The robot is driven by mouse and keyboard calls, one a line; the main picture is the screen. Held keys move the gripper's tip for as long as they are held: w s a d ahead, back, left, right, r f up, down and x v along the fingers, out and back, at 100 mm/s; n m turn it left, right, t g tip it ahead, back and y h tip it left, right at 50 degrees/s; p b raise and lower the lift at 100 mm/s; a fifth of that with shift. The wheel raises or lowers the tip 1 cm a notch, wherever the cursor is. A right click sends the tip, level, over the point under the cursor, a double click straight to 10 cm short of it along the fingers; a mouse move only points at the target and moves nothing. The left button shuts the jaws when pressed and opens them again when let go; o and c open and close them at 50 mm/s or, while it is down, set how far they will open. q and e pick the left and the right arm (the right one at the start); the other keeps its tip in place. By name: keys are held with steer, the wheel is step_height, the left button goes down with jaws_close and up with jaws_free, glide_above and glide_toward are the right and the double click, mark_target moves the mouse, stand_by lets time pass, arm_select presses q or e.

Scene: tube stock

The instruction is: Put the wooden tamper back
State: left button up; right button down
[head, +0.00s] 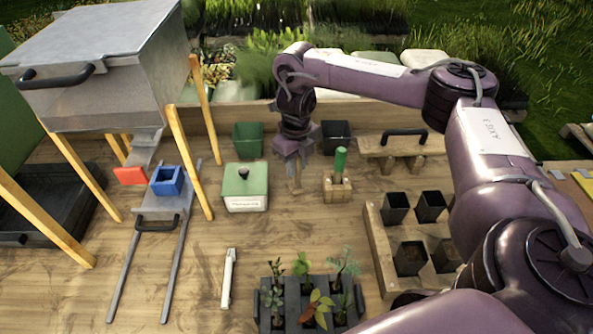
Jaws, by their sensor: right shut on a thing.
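My right gripper (295,161) points down over the table's middle, left of a small wooden holder block (337,193). It is shut on a slim wooden piece, which looks like the wooden tamper (295,185). Only the lower part of the tamper shows below the jaws; its upper part is hidden by the gripper. It looks upright, and I cannot tell whether its lower end touches the table. A green-topped tool (340,162) stands upright in the holder block. My left gripper is not in view.
A green lidded box (245,189) stands just left of the gripper. Behind are a green pot (248,138) and a dark pot (336,135). A black-handled wooden board (388,146) is right. Seedlings (303,264) fill a front tray; a metal hopper (100,55) stands left.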

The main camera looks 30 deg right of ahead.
steer(key=shift+f, duration=0.95)
steer(key=shift+f, duration=0.15)
steer(key=c, duration=1.2)
jaws_free()
step_height(320, 180, up, 12)
steer(key=p, duration=0.2)
steer(key=shift+r+p, duration=0.2)
steer(key=shift+p, duration=0.1)
steer(key=shift+f, duration=0.1)
